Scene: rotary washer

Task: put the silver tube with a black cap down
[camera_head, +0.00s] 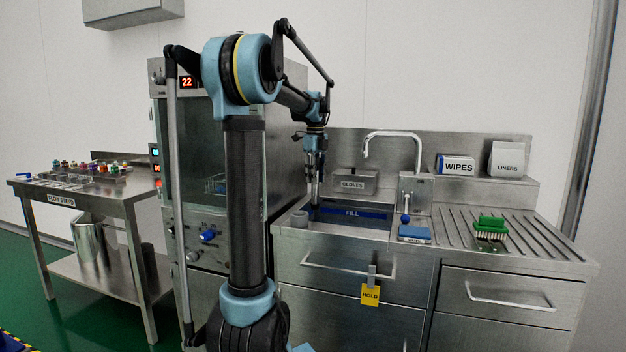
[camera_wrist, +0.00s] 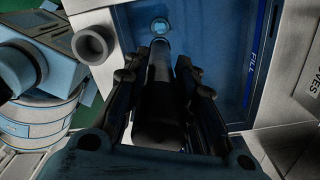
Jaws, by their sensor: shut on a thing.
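My gripper (camera_head: 315,176) is over the left part of the steel sink basin (camera_head: 350,228), pointing down. It is shut on the silver tube with a black cap (camera_head: 314,196), which hangs roughly upright below the fingers. In the wrist view the tube (camera_wrist: 160,65) lies between the two fingers (camera_wrist: 156,85), with its dark, thick end toward the camera and its far end toward the blue-looking basin floor (camera_wrist: 205,30). I cannot tell whether the tube's lower end touches anything. A blue FILL strip (camera_head: 352,213) runs along the basin.
A GLOVES box (camera_head: 354,183) stands behind. A faucet (camera_head: 393,137), a blue sponge-like block (camera_head: 414,232) and a green brush (camera_head: 490,227) are to the right.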

